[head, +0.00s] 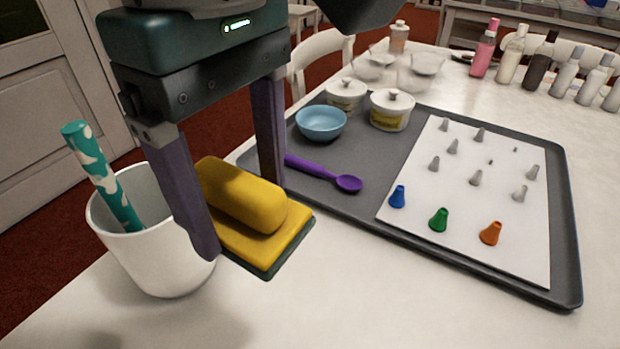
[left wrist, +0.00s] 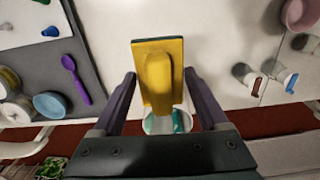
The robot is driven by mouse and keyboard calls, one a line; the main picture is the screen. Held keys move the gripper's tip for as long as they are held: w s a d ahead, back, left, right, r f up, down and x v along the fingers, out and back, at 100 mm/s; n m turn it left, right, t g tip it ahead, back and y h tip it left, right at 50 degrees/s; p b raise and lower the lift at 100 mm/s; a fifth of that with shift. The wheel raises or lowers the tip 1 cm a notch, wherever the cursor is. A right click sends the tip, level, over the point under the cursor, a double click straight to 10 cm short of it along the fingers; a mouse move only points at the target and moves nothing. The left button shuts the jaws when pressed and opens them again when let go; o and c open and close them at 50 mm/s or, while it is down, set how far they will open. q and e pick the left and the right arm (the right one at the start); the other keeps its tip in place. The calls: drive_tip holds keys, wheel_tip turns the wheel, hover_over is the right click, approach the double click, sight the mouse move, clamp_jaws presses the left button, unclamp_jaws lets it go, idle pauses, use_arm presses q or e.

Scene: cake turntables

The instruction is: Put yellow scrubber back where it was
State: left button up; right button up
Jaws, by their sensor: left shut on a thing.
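The yellow scrubber (head: 240,200) has a rounded grip on a flat yellow pad with a dark green underside. My left gripper (head: 238,212) is shut on it, a finger on each side. In the left wrist view the scrubber (left wrist: 158,80) lies lengthwise between the fingers (left wrist: 160,85). In the head view it shows just right of a white cup (head: 160,258) with a teal-and-white handle (head: 100,175) in it. The cup (left wrist: 150,125) is partly hidden behind the scrubber in the left wrist view. Whether the scrubber touches the table is not clear. My right gripper is not in view.
A grey tray (head: 345,205) on the white table (head: 330,290) holds a purple spoon (head: 325,174), a blue bowl (head: 321,123), lidded pots (head: 391,109) and a white sheet (head: 470,235) with several nozzles. Bottles (head: 513,53) stand at the back right. The front table is clear.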

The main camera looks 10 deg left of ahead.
use_arm(q)
drive_tip(key=b, duration=0.2)
hover_over(272, 326)
wheel_tip(272, 326, down, 16)
drive_tip(key=shift+f, duration=0.25)
drive_tip(key=shift+f+b, duration=0.35)
drive_tip(key=shift+f, duration=1.5)
drive_tip(key=shift+f, duration=0.2)
drive_tip(key=o, duration=1.3)
drive_tip(key=shift+o, duration=0.2)
drive_tip(key=shift+r, duration=0.15)
